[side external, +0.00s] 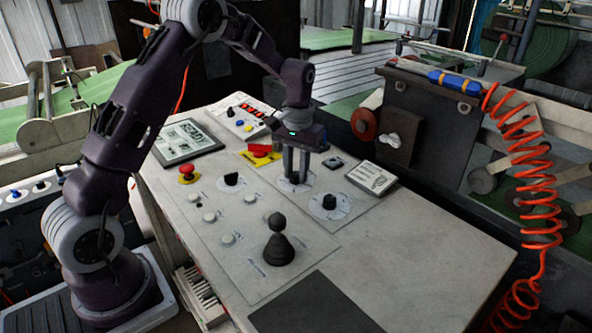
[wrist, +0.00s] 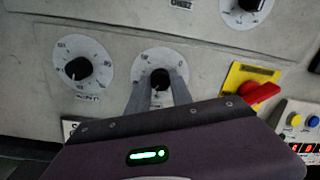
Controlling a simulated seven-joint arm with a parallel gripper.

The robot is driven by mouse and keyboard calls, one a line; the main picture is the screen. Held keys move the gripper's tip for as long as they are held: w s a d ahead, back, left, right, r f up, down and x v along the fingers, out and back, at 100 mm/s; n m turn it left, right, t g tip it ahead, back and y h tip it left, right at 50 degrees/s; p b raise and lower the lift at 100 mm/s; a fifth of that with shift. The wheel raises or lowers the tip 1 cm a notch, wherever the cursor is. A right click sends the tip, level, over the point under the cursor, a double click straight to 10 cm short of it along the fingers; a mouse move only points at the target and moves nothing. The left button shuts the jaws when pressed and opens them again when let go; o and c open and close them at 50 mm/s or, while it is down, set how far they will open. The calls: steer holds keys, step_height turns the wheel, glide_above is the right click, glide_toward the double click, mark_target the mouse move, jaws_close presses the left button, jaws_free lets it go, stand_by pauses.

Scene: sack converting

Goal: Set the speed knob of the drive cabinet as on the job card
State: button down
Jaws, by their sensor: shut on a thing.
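The drive cabinet's top (side external: 215,280) is a pale slanted console. My gripper (side external: 296,178) points down at the farther of two white round dials on its right-hand plate. In the wrist view my gripper (wrist: 160,92) has one finger on each side of that dial's black knob (wrist: 160,77) and is shut on it. The fingers hide part of the dial. The nearer dial knob (side external: 329,201) is free; it also shows in the wrist view (wrist: 78,68). A tilted white card (side external: 371,178) stands right of the dials; its text is too small to read.
A red switch on a yellow plate (side external: 261,152) is close beside my gripper. A red mushroom button (side external: 186,171), a black knob (side external: 232,180) and a black joystick (side external: 279,248) stand on the left plate. A display (side external: 188,140) lies behind. An orange coiled hose (side external: 535,195) hangs at right.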

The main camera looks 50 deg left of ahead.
mark_target(297, 174)
steer(key=shift+r, duration=0.1)
steer(key=c, duration=1.1)
jaws_free()
steer(key=shift+c, duration=0.2)
step_height(297, 174, up, 7)
steer(key=shift+w+d, duration=0.1)
steer(key=s+d+r+m+t, duration=0.1)
steer(key=s+d+r+t, duration=0.1)
steer(key=s+d+r, duration=0.55)
steer(key=s+d+r+m+t, duration=0.1)
steer(key=s+d+t, duration=0.1)
steer(key=s, duration=0.9)
steer(key=s+d+r+m+t, duration=0.1)
steer(key=s+d+m, duration=0.1)
steer(key=s, duration=0.9)
steer(key=shift+d+r+m+t, duration=0.15)
steer(key=shift+d+m+t, duration=0.2)
steer(key=shift+d, duration=0.3)
